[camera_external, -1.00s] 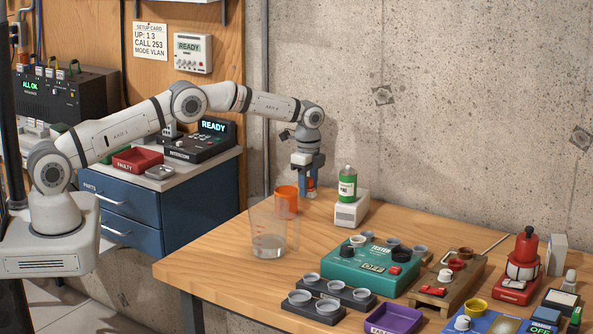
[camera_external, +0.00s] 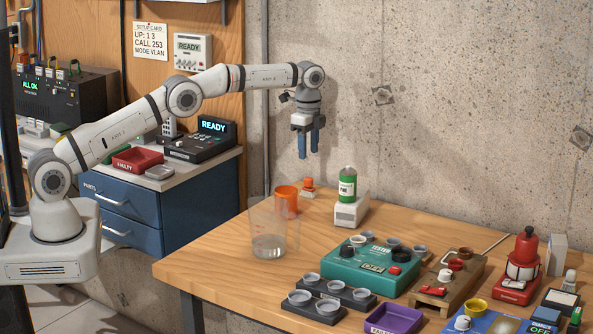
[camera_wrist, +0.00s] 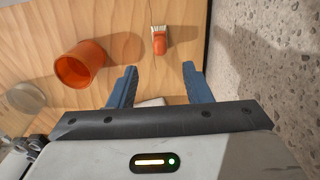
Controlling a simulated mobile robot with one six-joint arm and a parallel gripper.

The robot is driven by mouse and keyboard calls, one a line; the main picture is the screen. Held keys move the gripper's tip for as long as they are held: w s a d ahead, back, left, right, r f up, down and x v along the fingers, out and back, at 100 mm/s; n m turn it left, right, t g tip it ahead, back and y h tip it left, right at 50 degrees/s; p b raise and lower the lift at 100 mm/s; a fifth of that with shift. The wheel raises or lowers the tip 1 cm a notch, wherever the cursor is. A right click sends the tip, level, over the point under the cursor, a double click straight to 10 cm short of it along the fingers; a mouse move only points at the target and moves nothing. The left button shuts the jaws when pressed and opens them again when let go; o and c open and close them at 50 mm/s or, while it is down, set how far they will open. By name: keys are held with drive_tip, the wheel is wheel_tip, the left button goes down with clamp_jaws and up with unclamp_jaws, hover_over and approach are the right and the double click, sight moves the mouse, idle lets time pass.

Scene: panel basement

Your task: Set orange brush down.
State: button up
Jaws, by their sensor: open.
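The orange brush (camera_external: 309,184), with pale bristles, rests on the wooden table near the back wall, just behind and right of the orange cup (camera_external: 286,202). In the wrist view the brush (camera_wrist: 161,43) shows beyond my fingertips, its bristles toward the top edge. My gripper (camera_external: 309,156) is open and empty, pointing down well above the brush and apart from it. In the wrist view my gripper (camera_wrist: 159,70) shows both blue fingers spread with nothing between them. The orange cup (camera_wrist: 80,64) is left of the brush there.
A clear beaker (camera_external: 270,238) stands in front of the cup. A green bottle (camera_external: 348,184) stands on a white block (camera_external: 351,210) right of the brush. A teal device (camera_external: 372,266) and dark cup racks are nearer the front. The concrete wall (camera_external: 430,110) rises close behind.

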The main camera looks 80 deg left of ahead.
drive_tip(key=s+d+r+n+t, duration=0.1)
drive_tip(key=s+d+r+n, duration=0.1)
drive_tip(key=s+d+r, duration=0.6)
drive_tip(key=s+d+r+n+t, duration=0.1)
drive_tip(key=s+d+r+n, duration=0.1)
drive_tip(key=s+d+r, duration=0.7)
drive_tip(key=s+d+f+n, duration=0.2)
drive_tip(key=s, duration=1.3)
drive_tip(key=s+d+f+n+t, duration=0.1)
drive_tip(key=s+d+f+n, duration=0.1)
drive_tip(key=s, duration=1.3)
drive_tip(key=shift+s+d+f+n, duration=0.35)
drive_tip(key=shift+d+n, duration=0.15)
drive_tip(key=shift+d, duration=0.15)
